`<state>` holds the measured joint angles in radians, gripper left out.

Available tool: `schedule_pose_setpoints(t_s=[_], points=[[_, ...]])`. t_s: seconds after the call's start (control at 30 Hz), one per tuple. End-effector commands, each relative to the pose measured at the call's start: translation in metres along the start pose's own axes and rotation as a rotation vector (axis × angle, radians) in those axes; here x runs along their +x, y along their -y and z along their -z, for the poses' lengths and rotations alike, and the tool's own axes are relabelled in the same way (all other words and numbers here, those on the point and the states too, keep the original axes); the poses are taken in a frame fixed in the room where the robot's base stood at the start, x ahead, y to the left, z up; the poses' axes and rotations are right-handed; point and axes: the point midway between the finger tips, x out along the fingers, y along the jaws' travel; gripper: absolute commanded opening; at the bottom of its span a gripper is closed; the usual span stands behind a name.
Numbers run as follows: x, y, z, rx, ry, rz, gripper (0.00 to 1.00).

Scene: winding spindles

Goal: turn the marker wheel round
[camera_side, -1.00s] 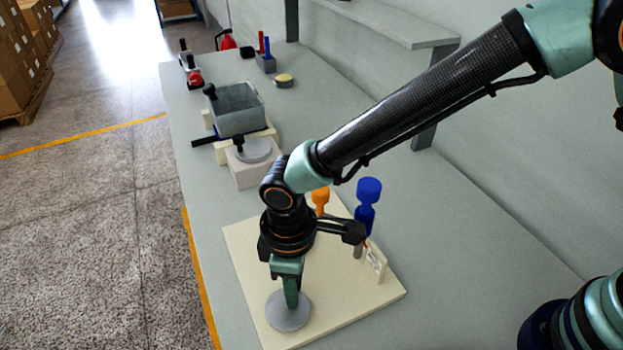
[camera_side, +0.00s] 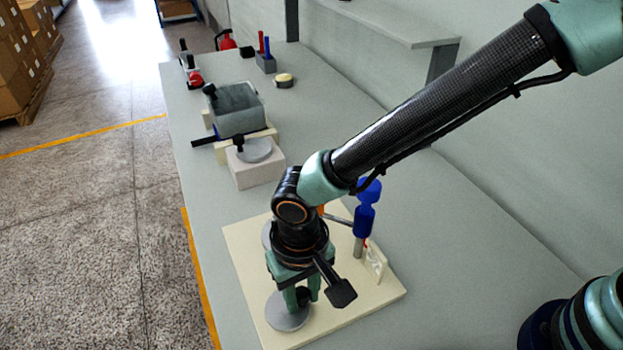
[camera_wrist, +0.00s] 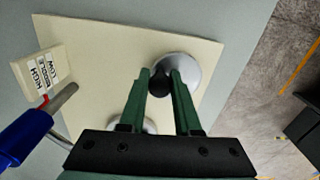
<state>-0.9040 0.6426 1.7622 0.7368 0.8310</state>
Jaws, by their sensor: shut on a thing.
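A flat grey wheel (camera_side: 284,314) lies on the cream board near its front edge. It also shows in the wrist view (camera_wrist: 187,73), with a round black knob (camera_wrist: 158,84) standing on it. My gripper (camera_side: 302,297) points down over this wheel, its green fingers closed on either side of the knob. The wrist view shows both fingertips at the knob. A small cream sign (camera_wrist: 40,78) reads HIGH, MIDDLE, LOW. A red mark (camera_wrist: 44,100) shows beside it.
A blue spindle (camera_side: 367,218) with a grey shaft stands by the sign (camera_side: 377,261). A second grey disc (camera_wrist: 148,126) is mostly hidden behind my gripper. A white block with another disc (camera_side: 257,150) and a grey bin (camera_side: 238,110) stand farther back. The right tabletop is clear.

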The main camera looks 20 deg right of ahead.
Motion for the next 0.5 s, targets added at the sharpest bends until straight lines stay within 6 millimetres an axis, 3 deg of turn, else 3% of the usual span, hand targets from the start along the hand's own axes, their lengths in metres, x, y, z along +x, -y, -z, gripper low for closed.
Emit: schedule_pose_setpoints(t_s=[0.5], points=[[-0.0009,0.0067,-0.0102,0.491,0.000,0.000,0.00]])
